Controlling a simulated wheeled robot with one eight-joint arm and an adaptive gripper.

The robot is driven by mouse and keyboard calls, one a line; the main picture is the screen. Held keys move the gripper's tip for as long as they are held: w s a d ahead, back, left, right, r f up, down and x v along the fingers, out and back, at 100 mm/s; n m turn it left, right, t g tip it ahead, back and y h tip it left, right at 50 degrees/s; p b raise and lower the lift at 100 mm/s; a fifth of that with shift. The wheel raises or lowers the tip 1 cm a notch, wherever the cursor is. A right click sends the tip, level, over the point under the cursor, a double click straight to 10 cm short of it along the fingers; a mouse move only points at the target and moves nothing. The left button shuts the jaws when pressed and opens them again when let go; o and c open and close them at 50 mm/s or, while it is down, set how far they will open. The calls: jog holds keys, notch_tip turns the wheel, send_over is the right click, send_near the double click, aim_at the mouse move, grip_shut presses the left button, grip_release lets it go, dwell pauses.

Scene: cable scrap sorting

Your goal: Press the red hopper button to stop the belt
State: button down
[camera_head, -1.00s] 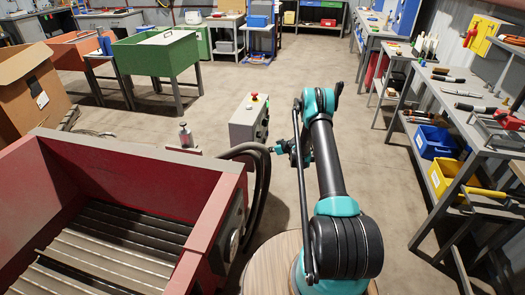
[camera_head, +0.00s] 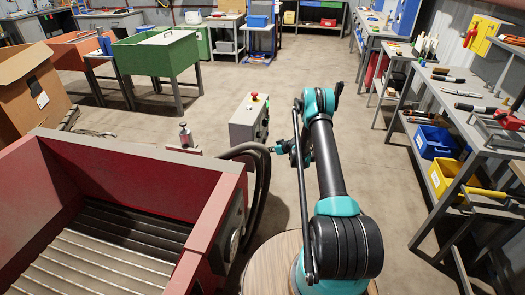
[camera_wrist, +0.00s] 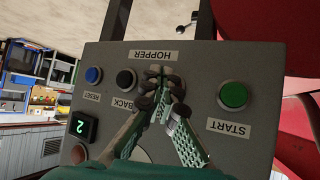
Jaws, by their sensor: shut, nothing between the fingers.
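In the wrist view a grey control panel (camera_wrist: 205,70) carries an upside-down HOPPER label (camera_wrist: 153,55). A green START button (camera_wrist: 233,95) is right, a black BACK button (camera_wrist: 126,78) and a blue RESET button (camera_wrist: 93,75) are left. My gripper (camera_wrist: 160,84) is shut and empty, its tips just below the label, over the panel. No red button shows at the tips; the fingers hide that spot, and I cannot tell whether they touch. A dull reddish round part (camera_wrist: 78,153) is lower left. In the head view a red knob (camera_head: 254,96) tops a grey box (camera_head: 244,122).
A red hopper (camera_head: 215,215) with a slatted belt (camera_head: 90,255) stands at left. A black hose (camera_head: 265,180) loops beside my arm. A shelf bench with tools (camera_head: 465,110) runs along the right. Open floor (camera_head: 310,75) lies beyond.

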dwell(0.3)
jog(key=shift+w+a, duration=0.1)
jog(key=shift+a, duration=0.3)
jog(key=shift+w+a, duration=0.15)
jog(key=shift+a, duration=0.3)
dwell(0.7)
dwell(0.3)
jog(key=shift+s+d, duration=0.25)
jog(key=shift+d, duration=0.6)
jog(key=shift+s+d, duration=0.25)
jog(key=shift+d, duration=0.55)
jog(key=shift+s+d, duration=0.3)
jog(key=shift+d, duration=0.45)
jog(key=shift+s+d, duration=0.25)
jog(key=shift+d, duration=0.55)
